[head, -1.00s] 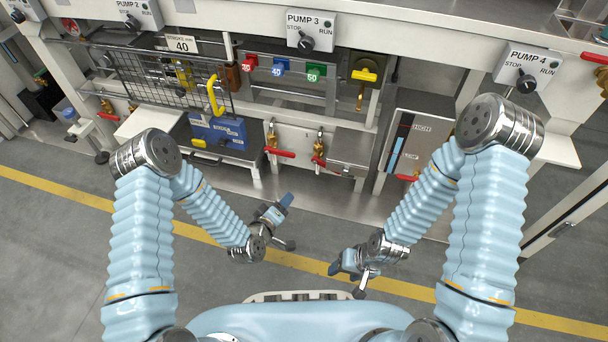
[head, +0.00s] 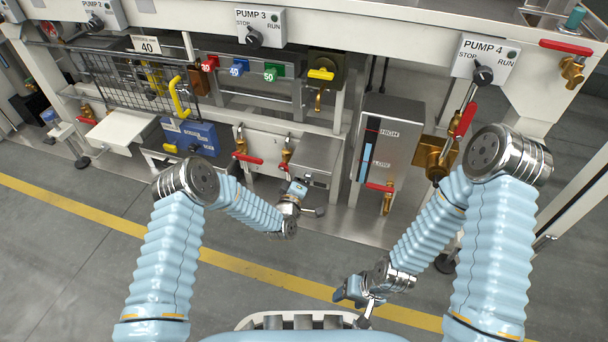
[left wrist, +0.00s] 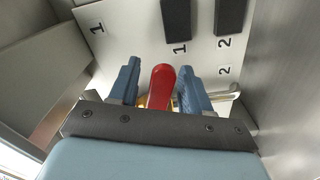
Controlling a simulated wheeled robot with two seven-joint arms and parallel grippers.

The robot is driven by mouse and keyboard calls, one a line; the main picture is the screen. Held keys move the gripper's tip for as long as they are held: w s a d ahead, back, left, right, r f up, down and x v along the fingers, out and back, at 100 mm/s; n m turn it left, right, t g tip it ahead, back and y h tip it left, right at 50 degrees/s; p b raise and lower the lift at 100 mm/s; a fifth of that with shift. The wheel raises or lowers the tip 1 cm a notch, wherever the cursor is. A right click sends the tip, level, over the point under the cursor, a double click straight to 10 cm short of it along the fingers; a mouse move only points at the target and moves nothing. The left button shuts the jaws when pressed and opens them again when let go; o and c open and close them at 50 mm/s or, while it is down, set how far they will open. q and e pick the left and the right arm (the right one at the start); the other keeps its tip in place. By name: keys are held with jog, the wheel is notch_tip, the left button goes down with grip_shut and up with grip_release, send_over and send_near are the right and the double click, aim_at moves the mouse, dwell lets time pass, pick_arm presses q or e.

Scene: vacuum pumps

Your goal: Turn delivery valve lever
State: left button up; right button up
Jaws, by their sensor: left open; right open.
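In the left wrist view a red lever (left wrist: 161,86) stands between the two blue fingers of my left gripper (left wrist: 152,92), which is open around it. Whether a finger touches the lever I cannot tell. In the head view my left gripper (head: 298,190) is just below two brass valves with red levers, one lever at the left (head: 247,158) and one at the right (head: 285,166). My right gripper (head: 350,293) is open, low over the floor and away from the valves. I cannot tell from any label which lever is the delivery valve's.
A steel tank (head: 398,130) marked HIGH and LOW has a red-lever valve (head: 380,187). A large brass valve (head: 435,155) with a red lever hangs below the PUMP 4 box (head: 487,60). A blue unit (head: 190,135) stands left. The floor in front is clear.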

pick_arm(q)
jog(key=shift+w+d, duration=0.1)
jog(key=shift+w, duration=0.2)
grip_shut()
jog(key=n, duration=0.1)
jog(key=r+n, duration=0.1)
jog(key=n, duration=0.1)
jog(key=shift+s+d+r, duration=0.1)
jog(key=shift+d+r, duration=0.05)
jog(key=shift+r, duration=0.1)
grip_release()
